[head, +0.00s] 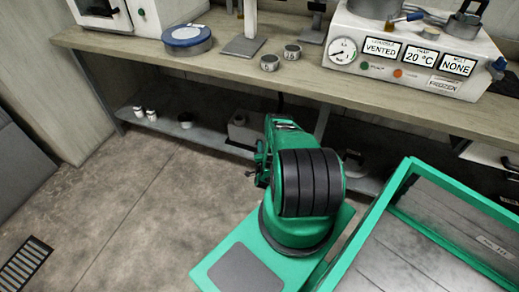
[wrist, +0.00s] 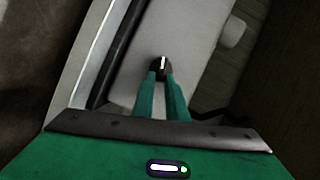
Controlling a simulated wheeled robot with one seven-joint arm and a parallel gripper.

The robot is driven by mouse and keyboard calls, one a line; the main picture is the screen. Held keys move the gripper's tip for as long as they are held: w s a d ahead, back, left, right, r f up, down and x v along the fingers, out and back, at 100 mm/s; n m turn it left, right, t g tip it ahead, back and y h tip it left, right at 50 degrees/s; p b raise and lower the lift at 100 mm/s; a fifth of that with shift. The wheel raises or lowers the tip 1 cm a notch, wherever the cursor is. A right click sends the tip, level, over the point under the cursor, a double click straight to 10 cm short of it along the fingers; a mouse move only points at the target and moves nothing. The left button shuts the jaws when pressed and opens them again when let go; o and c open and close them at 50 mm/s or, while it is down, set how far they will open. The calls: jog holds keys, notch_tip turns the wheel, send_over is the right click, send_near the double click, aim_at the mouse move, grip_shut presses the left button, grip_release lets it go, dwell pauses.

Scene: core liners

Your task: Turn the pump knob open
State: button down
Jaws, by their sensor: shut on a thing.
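In the wrist view my gripper (wrist: 162,80) has its two green fingers closed around a small black knob (wrist: 162,65) with a white pointer mark. The pointer runs roughly up and down in that picture. The knob is on a pale grey housing (wrist: 190,45), which looks like the pump. In the head view a pale box (head: 240,130), likely the same pump, sits on the low shelf under the bench. My own arm stands in front of that area, and the knob and fingertips cannot be made out there.
The wooden bench top (head: 215,62) overhangs the low shelf (head: 165,125), which also holds small white containers (head: 150,114). A control unit (head: 400,50) with label plates stands on the bench. A green-framed tray (head: 360,245) is at right.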

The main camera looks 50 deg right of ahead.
jog(key=shift+d+r, duration=0.2)
jog(key=shift+d, duration=0.4)
jog(key=c, duration=1.8)
grip_release()
jog(key=shift+f, duration=0.1)
jog(key=shift+o, duration=0.2)
jog(key=shift+m, duration=0.3)
jog(key=shift+a, duration=0.1)
jog(key=shift+s+a, duration=0.15)
jog(key=shift+a, duration=0.15)
jog(key=f+v, duration=0.1)
jog(key=v, duration=0.9)
jog(key=shift+s+a, duration=0.25)
jog(key=shift+s, duration=0.05)
jog(key=shift+r, duration=0.15)
